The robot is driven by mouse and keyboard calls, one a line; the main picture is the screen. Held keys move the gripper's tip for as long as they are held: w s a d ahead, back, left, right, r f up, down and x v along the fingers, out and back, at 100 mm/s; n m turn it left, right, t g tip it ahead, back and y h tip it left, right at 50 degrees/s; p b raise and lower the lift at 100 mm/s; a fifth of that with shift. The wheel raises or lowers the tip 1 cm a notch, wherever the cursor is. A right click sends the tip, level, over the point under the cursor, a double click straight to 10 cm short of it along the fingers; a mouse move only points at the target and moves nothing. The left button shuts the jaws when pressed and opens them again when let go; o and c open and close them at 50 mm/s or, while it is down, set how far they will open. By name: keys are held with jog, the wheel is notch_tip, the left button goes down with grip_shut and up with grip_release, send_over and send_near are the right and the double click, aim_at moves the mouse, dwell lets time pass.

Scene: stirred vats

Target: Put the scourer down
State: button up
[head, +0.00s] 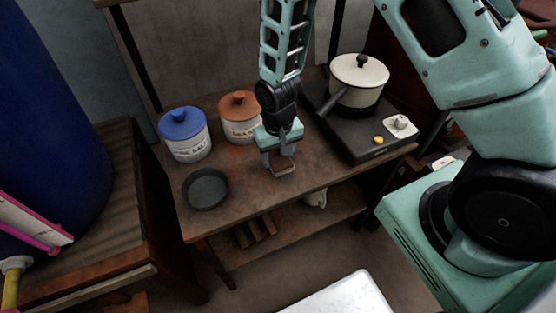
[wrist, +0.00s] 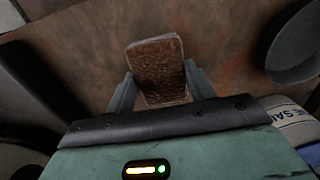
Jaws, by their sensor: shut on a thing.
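The scourer (wrist: 157,66) is a brown, rough, rectangular pad with a paler edge. In the wrist view it sits between the two fingers of my gripper (wrist: 158,78), which is shut on it. In the head view my gripper (head: 281,166) points down over the front middle of the brown wooden table (head: 256,194). The scourer is hard to make out there among the fingers. I cannot tell whether it touches the tabletop.
A dark round pan (head: 206,188) lies at the table's front left. A blue-lidded jar (head: 185,135) and an orange-lidded jar (head: 239,118) stand behind. A cream lidded pot (head: 358,82) sits on a dark hotplate (head: 352,122) at right. Bare tabletop surrounds my gripper's front.

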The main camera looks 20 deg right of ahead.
aim_at(278, 157)
jog(key=shift+f, duration=1.4)
jog(key=shift+f, duration=0.2)
jog(key=o, duration=1)
jog(key=shift+r, duration=0.1)
